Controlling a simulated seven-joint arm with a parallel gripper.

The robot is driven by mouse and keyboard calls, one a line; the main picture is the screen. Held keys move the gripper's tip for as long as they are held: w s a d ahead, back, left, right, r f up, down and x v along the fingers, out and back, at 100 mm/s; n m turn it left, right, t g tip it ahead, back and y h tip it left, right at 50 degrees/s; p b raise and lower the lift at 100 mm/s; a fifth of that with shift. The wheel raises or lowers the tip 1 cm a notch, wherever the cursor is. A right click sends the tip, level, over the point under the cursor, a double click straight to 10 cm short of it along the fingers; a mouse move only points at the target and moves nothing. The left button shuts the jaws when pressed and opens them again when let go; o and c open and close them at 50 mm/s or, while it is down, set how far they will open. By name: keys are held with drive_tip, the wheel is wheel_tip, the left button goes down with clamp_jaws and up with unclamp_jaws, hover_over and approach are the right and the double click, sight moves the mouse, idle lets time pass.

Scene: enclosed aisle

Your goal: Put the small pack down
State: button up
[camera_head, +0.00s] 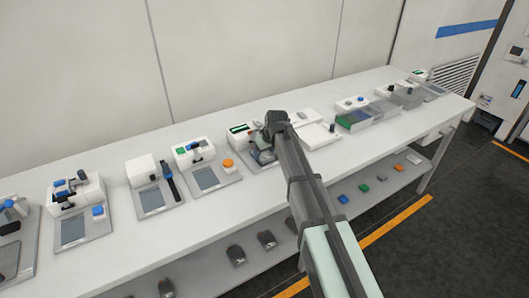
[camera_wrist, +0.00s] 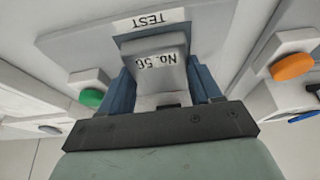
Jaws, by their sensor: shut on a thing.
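The small pack (camera_wrist: 160,75) is a grey block with a "No. 56" label that reads upside down in the wrist view. My gripper (camera_wrist: 163,85) is shut on it, with one dark blue finger on each side. In the wrist view a grey plate marked "TEST" (camera_wrist: 80,45) lies beyond the pack. I cannot tell whether the pack touches it. In the head view my gripper (camera_head: 265,148) is over a station around the middle of the long white table, and my arm hides part of that spot.
An orange button (camera_wrist: 292,66) and a green button (camera_wrist: 91,97) flank the gripper in the wrist view. In the head view, several stations line the white table (camera_head: 140,240). A white box with a dark screen (camera_head: 239,130) stands left of the gripper. Several dark items sit on the lower shelf.

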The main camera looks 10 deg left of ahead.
drive_tip(key=shift+f, duration=0.15)
drive_tip(key=o, duration=1.2)
drive_tip(key=shift+c, duration=0.2)
drive_tip(key=v, duration=1.2)
